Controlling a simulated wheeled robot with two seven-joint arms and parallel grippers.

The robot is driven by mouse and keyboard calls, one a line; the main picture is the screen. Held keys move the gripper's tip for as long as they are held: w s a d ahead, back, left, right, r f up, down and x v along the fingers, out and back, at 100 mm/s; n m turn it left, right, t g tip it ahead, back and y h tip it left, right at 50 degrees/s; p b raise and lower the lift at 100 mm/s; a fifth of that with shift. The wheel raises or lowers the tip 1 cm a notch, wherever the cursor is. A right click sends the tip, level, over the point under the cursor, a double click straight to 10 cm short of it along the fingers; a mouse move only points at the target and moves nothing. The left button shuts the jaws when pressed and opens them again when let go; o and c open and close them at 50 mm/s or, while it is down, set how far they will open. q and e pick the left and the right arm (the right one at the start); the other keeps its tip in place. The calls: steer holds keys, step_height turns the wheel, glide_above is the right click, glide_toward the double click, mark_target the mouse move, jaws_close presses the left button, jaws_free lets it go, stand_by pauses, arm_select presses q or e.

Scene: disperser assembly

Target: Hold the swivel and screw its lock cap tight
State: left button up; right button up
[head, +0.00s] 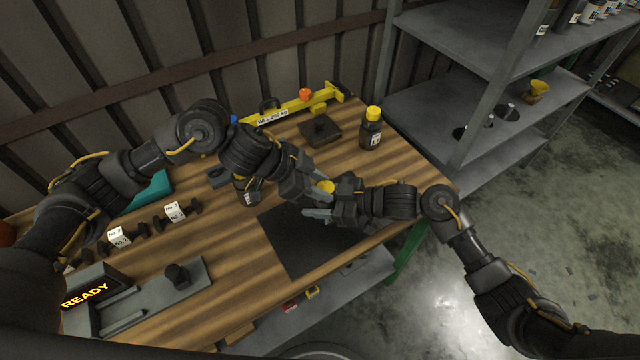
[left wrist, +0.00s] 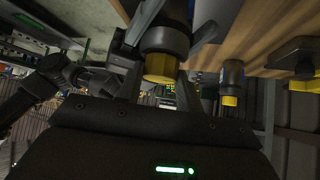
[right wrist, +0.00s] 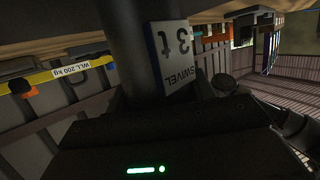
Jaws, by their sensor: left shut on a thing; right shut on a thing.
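The swivel is a dark cylinder with a white and blue label reading SWIVEL 3t, close up in the right wrist view (right wrist: 175,55). My right gripper (head: 328,206) is shut on its body, above the dark mat. A yellow lock cap (head: 325,186) sits at the swivel's upper end. In the left wrist view the cap (left wrist: 160,68) shows close up against the dark body (left wrist: 165,38). My left gripper (head: 312,187) comes in from the left and is shut at the cap. Its fingertips are partly hidden, and I cannot tell how tight the cap sits.
A dark bottle with a yellow cap (head: 371,130) stands behind the grippers. A yellow beam (head: 290,108) and a dark block (head: 320,130) lie at the back. A READY display (head: 88,292) and a grey fixture (head: 185,285) are front left. Metal shelves (head: 450,90) stand right.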

arm_select(q)
steer(key=m+g, duration=0.2)
steer(key=w+m+g, duration=0.1)
steer(key=m, duration=0.1)
steer(key=shift+m+g, duration=0.4)
steer(key=shift+w+m+g+y, duration=0.15)
steer(key=shift+m+g+y, duration=0.55)
steer(key=shift+m+g, duration=1.2)
steer(key=shift+m, duration=0.5)
steer(key=o, duration=0.8)
steer(key=shift+o, duration=1)
steer(key=shift+d, duration=0.1)
steer(key=v, duration=1.2)
steer(key=shift+s+r, duration=0.15)
steer(key=shift+s, duration=0.1)
